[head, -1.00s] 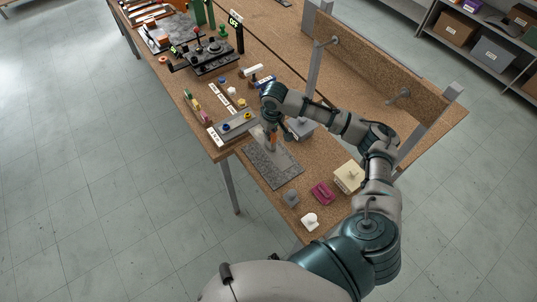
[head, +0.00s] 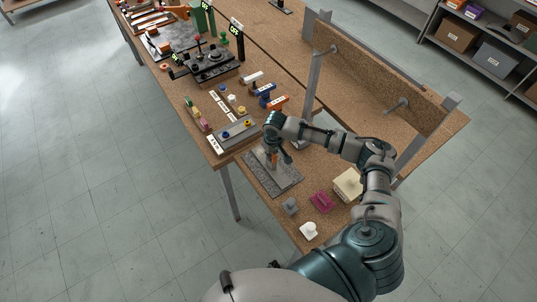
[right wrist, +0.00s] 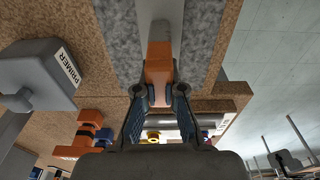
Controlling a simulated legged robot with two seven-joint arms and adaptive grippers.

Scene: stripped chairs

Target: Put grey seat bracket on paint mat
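The paint mat (head: 286,184), a grey speckled sheet, lies near the table's front corner; it also shows at the top of the right wrist view (right wrist: 112,35). My right gripper (right wrist: 158,88) is shut on the orange grip of a grey bar, which I take for the grey seat bracket (right wrist: 160,40). In the head view my right gripper (head: 273,157) is over the mat with the piece pointing down. I cannot tell whether its lower end touches the mat. My left gripper is not in view.
A grey box labelled PRIMER (right wrist: 40,75) stands beside the mat. A small grey block (head: 290,206), a magenta piece (head: 321,201), a white piece (head: 309,230) and a cream box (head: 347,184) lie nearer. A grey rack with coloured knobs (head: 237,134) lies beyond the mat.

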